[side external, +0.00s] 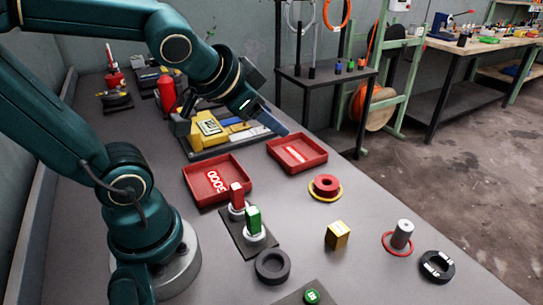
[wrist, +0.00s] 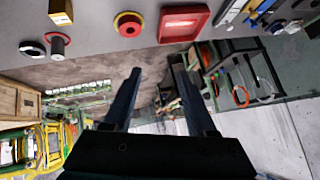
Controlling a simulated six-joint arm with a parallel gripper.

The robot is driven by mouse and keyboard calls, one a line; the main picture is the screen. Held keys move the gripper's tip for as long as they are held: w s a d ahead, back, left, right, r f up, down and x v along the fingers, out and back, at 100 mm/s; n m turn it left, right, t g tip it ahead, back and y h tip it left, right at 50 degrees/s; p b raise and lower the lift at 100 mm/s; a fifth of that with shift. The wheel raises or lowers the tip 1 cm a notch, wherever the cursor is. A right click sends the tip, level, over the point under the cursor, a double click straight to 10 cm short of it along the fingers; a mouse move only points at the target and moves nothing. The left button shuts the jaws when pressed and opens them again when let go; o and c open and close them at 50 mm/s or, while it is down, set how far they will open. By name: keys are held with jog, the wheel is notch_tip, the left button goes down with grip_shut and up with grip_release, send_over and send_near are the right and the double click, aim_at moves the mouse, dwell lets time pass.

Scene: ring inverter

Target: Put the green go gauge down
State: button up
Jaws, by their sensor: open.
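The green go gauge (side external: 253,221) appears as a green-handled piece with a white round base. It stands upright on a dark stand (side external: 236,233), beside a similar red-handled gauge (side external: 237,195). My gripper (side external: 279,129) is well away from it, raised above the far part of the bench near the red trays. In the wrist view the two fingers (wrist: 158,72) are apart with nothing between them. The green gauge does not show in the wrist view.
Two red trays (side external: 205,196) (side external: 272,148) lie on the bench. A red ring in a yellow ring (side external: 326,186), a yellow block (side external: 337,236), a grey cylinder with a red ring (side external: 402,235) and black rings (side external: 272,281) (side external: 437,281) lie spread out. Bare bench lies between them.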

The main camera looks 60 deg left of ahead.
jog(key=s+d+f+g+h, duration=0.2)
jog(key=s+d+f+h, duration=0.1)
jog(key=s+d, duration=0.3)
jog(key=shift+s+d+n+g, duration=0.3)
jog(key=shift+s+g, duration=0.1)
jog(key=shift+s, duration=0.5)
